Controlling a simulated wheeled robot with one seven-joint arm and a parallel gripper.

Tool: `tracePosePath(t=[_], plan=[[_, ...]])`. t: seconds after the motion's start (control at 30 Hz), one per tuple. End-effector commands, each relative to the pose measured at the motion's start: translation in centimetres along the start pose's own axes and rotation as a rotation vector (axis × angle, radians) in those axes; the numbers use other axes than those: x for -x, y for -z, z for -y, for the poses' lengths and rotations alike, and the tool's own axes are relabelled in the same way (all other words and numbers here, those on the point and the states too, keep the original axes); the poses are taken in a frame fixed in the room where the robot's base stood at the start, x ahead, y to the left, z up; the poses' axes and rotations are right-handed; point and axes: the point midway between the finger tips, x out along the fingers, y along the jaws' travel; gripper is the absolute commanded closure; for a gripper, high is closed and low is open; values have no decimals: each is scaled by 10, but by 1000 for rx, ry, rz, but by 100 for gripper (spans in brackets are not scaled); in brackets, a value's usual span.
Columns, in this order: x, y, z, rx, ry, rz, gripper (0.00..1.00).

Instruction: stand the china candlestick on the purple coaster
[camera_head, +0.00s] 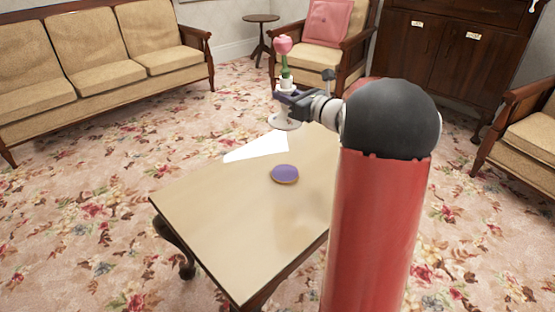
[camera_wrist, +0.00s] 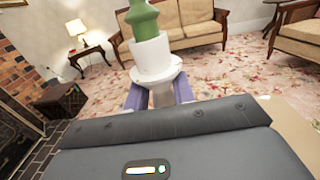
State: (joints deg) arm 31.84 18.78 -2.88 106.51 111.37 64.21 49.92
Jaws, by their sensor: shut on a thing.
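The china candlestick (camera_head: 286,123) has a white foot, with a green stem and a pink tulip-shaped top above. My gripper (camera_head: 284,94) is shut on it and holds it about upright, over the far end of the table. In the wrist view, my gripper's fingers (camera_wrist: 160,97) are on both sides of the white candlestick (camera_wrist: 155,57); its pink top is out of the picture. The round purple coaster (camera_head: 285,173) lies flat and bare on the table, nearer than the candlestick and apart from it.
The wooden table (camera_head: 220,210) is mostly clear. A flat white patch (camera_head: 258,147) lies on it, left of and beyond the coaster. My arm hides the table's right side. A sofa (camera_head: 100,55), an armchair (camera_head: 310,62) and a cabinet (camera_head: 440,55) stand around.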

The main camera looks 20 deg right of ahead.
Motion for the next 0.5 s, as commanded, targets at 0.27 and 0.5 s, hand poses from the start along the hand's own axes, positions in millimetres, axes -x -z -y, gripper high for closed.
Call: tracePosePath(t=[0.27, 0.5], plan=[[0, 69, 0, -6, 0, -1, 100], [0, 122, 0, -4, 0, 1, 100]])
